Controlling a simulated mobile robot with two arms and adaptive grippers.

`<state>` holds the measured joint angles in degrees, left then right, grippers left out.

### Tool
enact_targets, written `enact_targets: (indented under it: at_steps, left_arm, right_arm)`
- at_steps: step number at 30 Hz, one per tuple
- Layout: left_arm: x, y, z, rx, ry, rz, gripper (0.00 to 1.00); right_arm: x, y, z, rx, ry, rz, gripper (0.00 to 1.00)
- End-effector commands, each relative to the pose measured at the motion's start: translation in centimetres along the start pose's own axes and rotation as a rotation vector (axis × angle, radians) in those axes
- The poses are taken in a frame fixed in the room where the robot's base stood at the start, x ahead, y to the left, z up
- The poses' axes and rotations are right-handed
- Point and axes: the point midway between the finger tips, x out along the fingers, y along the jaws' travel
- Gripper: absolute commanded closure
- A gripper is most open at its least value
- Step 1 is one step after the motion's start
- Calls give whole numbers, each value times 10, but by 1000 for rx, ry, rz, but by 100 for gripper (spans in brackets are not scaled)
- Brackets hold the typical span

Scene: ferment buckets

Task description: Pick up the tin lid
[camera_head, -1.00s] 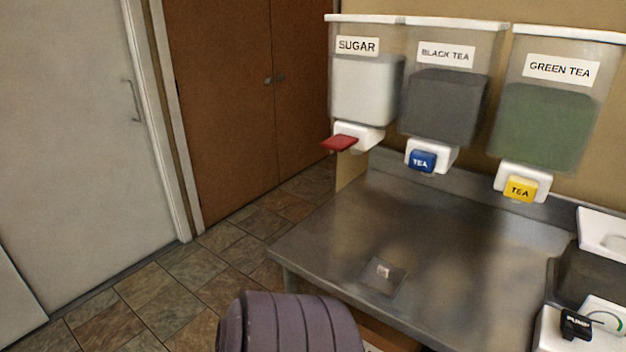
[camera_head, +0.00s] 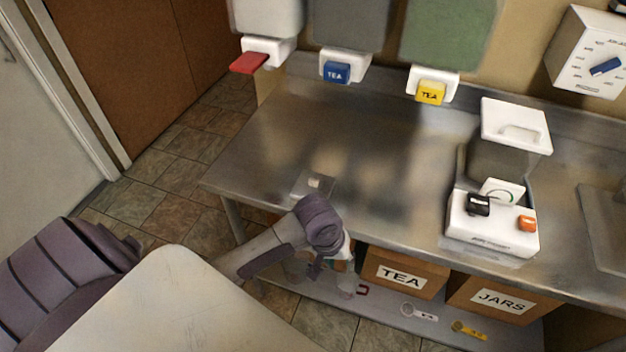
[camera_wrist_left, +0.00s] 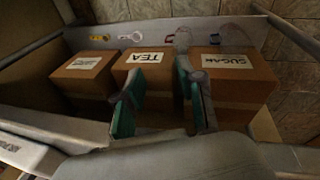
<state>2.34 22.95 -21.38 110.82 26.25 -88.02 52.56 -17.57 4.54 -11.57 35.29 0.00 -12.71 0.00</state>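A small square grey plate with a pale knob, which looks like the tin lid (camera_head: 315,185), lies flat on the steel table near its front left edge. My left gripper (camera_head: 338,274) is in front of and below the table's front edge, apart from the lid and partly hidden by its own wrist. In the left wrist view its two green-padded fingers (camera_wrist_left: 158,85) stand apart with nothing between them, facing the boxes under the table. The lid does not show in the left wrist view. My right gripper is not in view.
The steel table (camera_head: 260,150) is clear around the lid. A white machine (camera_head: 490,225) stands to the right. Dispensers with red, blue (camera_head: 336,72) and yellow levers hang behind. Boxes labelled TEA (camera_head: 402,275) and JARS (camera_head: 500,300) sit on the lower shelf.

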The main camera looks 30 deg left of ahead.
Motion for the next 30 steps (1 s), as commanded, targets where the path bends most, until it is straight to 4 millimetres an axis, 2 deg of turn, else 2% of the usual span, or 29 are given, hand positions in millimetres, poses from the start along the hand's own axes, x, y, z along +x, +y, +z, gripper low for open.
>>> enact_targets:
  at_steps: [1, 3, 8, 14, 17, 19, 22, 24, 27, 30]
  left_arm:
    - [-25, 8, -9, -24, 5, -3, 61]
    - [-39, 12, -16, -80, -8, -17, 61]
    - [-59, 14, -37, -219, -23, -54, 61]
    - [-86, 9, -74, -443, -21, -115, 61]
    - [-114, 2, -106, -636, -2, -163, 61]
    - [-140, -7, -130, -814, 17, -203, 61]
    - [-175, -19, -155, -1048, 43, -246, 61]
    - [-195, -26, -167, -1177, 57, -264, 61]
    - [-214, -33, -177, -1302, 68, -281, 61]
    - [-219, -37, -180, -1360, 73, -289, 61]
  right_arm:
    - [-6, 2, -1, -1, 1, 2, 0]
    - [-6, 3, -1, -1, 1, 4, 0]
    - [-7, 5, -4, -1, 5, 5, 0]
    - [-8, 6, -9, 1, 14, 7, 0]
    - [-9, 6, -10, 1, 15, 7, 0]
    - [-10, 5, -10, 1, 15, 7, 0]
    - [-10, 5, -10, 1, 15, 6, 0]
    - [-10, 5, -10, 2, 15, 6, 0]
    - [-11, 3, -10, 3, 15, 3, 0]
    - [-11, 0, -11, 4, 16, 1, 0]
